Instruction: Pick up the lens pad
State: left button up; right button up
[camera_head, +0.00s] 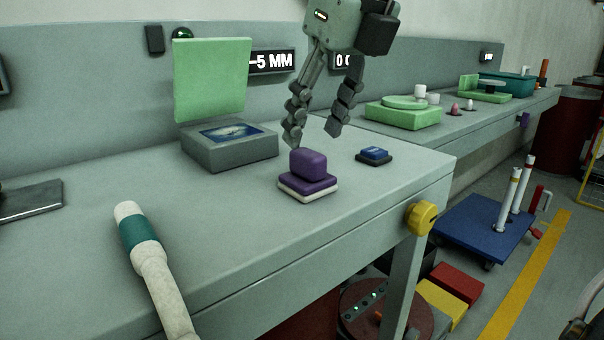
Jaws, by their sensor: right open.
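A rounded purple block (308,164) sits on a flat purple and white base (307,187) on the grey bench; I take it for the lens pad, though no label shows. My right gripper (312,138) is open and empty, pointing down just above and behind the block, apart from it as far as I can see. Its two jointed fingers are spread. A smaller blue block on a dark base (374,155) lies to the right. My left gripper is not in view.
A grey box with a screen (229,146) and a raised green panel (212,80) stands behind left. A green stand (404,114) is on the farther bench. A yellow knob (421,217) is on the bench's front edge. The bench in front of the purple block is clear.

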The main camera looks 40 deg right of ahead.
aim_at(308, 152)
jog(key=x, duration=0.5)
jog(key=shift+s+a+f, duration=0.1)
jog(key=shift+s+f, duration=0.05)
jog(key=shift+s, duration=0.1)
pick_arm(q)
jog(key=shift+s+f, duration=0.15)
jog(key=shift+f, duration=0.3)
pick_arm(e)
jog(key=shift+c, duration=0.6)
jog(key=c, duration=0.5)
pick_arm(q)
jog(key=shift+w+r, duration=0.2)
pick_arm(e)
grip_shut()
